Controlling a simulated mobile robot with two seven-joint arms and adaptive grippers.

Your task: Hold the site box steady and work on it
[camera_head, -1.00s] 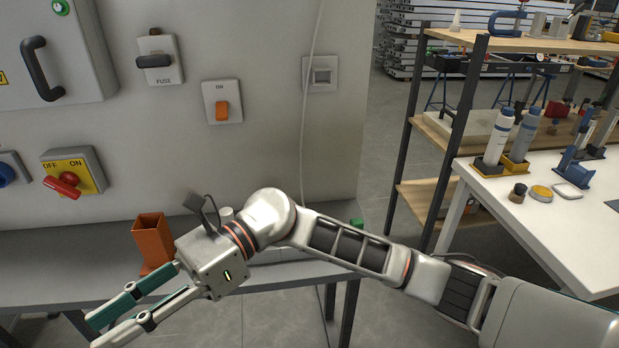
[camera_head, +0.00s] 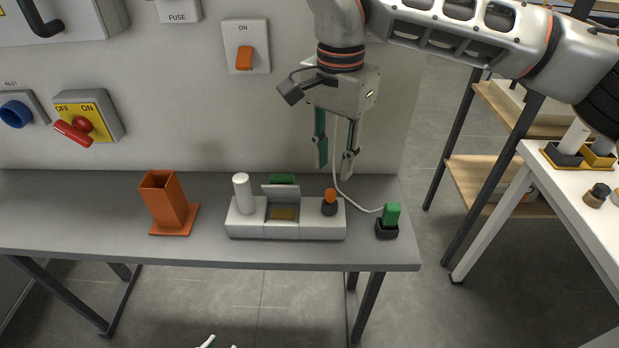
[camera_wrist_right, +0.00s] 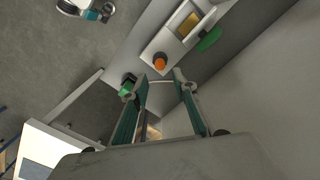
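The site box (camera_head: 306,229), a low pale grey case, sits on the bench. It carries a white upright cylinder (camera_head: 242,193), a raised flap (camera_head: 281,191) over a gold panel (camera_head: 284,214), and an orange-topped knob (camera_head: 329,201). My right gripper (camera_head: 334,168) points down above and behind the box's right end, fingers apart and empty. In the right wrist view the open fingers (camera_wrist_right: 160,88) are near the orange knob (camera_wrist_right: 160,62), not touching it. My left gripper (camera_head: 218,343) shows only as slivers at the bottom edge; its opening is unclear.
An orange open-topped holder (camera_head: 168,203) stands left of the box on the grey bench (camera_head: 80,215). A green block in a black base (camera_head: 388,223) stands right of the box, a pale cable (camera_head: 352,203) beside it. Wall switches are behind; a white table (camera_head: 500,222) is at right.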

